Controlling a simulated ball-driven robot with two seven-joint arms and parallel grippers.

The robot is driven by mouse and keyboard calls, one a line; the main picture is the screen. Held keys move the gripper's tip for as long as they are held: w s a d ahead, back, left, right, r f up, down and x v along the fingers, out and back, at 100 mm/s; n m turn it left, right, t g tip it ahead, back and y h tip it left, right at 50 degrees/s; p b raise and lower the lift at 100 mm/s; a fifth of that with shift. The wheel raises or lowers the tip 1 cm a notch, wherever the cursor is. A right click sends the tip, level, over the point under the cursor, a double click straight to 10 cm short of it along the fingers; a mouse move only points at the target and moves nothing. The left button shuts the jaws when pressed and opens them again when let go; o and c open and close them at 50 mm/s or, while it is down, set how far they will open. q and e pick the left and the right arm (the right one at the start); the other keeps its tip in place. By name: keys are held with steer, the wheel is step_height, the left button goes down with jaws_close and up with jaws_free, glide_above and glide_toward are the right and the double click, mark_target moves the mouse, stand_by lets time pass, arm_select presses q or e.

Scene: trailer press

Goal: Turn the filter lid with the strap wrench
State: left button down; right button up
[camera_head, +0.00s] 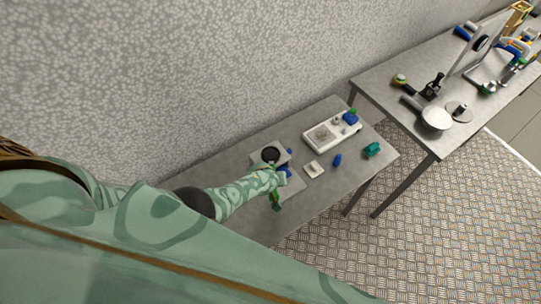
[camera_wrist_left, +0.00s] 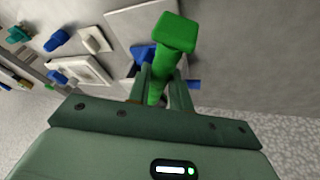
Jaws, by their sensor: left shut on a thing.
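My left gripper (camera_head: 279,180) is over the near part of the small grey table. In the left wrist view it (camera_wrist_left: 160,82) is shut on a green handle (camera_wrist_left: 176,32), which looks like the strap wrench's. A dark round part (camera_head: 270,154), perhaps the filter lid, sits on a grey plate just beyond the hand. Blue parts (camera_wrist_left: 143,53) show behind the fingers. I cannot tell whether the strap is around the lid. My right gripper is not in view.
A white tray (camera_head: 315,145) with small parts stands further right on the table. A pale square block (camera_head: 314,169), a blue piece (camera_head: 337,160) and a teal piece (camera_head: 372,150) lie near it. A second table (camera_head: 440,145) with tools stands at the right.

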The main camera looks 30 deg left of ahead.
arm_select(q)
steer(key=shift+w+d+n, duration=0.15)
steer(key=shift+d+n, duration=0.15)
steer(key=shift+d, duration=0.05)
steer(key=shift+r, duration=0.1)
steer(key=shift+a+r+p, duration=0.1)
steer(key=shift+r+p, duration=0.4)
steer(key=shift+p, duration=0.15)
steer(key=a+m, duration=0.1)
steer(key=s+a+m+p, duration=0.1)
steer(key=a+m+h, duration=0.1)
steer(key=a, duration=0.1)
steer(key=shift+s+m+p, duration=0.3)
steer(key=shift+s+p, duration=0.05)
steer(key=shift+s, duration=0.05)
steer(key=shift+f, duration=0.2)
